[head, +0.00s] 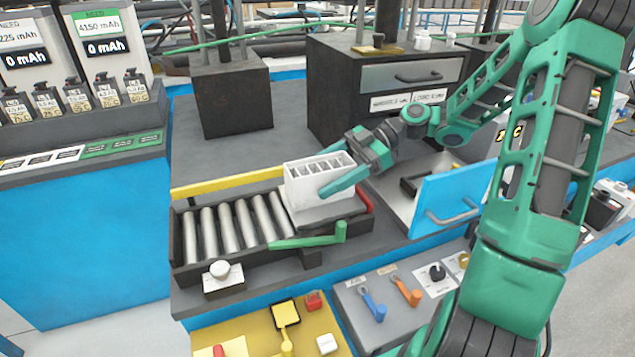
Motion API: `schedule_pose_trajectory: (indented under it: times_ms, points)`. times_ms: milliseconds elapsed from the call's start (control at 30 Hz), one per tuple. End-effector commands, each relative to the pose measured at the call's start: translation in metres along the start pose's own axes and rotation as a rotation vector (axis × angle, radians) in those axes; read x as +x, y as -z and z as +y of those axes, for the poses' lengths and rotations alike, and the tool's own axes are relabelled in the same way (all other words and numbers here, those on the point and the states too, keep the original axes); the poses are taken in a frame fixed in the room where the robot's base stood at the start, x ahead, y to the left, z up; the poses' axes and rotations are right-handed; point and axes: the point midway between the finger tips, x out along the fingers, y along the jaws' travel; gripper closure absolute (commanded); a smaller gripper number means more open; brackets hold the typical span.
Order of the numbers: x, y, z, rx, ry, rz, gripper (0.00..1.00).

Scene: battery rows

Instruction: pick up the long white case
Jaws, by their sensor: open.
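The long white case (306,183) has several open slots along its top. It sits upright at the right end of the roller tray (188,268). My gripper (335,163) reaches in from the right, its green fingers spread around the case. One finger (345,181) shows in front of the case's near face, and the other is at its far side, mostly hidden. I cannot tell whether either finger touches the case.
A yellow bar (228,184) runs behind the rollers, and a green handle (318,238) is at the front. A black box with a drawer (413,75) stands behind. A blue door (452,200) is open at right. Grey table is free behind the bar.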

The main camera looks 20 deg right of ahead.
Motion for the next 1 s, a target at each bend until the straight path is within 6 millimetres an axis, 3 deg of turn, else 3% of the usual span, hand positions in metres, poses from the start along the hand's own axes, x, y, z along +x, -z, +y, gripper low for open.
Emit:
schedule_pose_trajectory:
  times_ms: [333,600,1000]
  points:
    - [0.0096,-0.0002,-0.0001,0.0,0.0,-0.001,0.27]
    - [0.0093,0.0,-0.0001,0.0,0.0,0.0,0.86]
    - [0.0061,0.0071,0.0001,-0.002,-0.001,0.0,0.86]
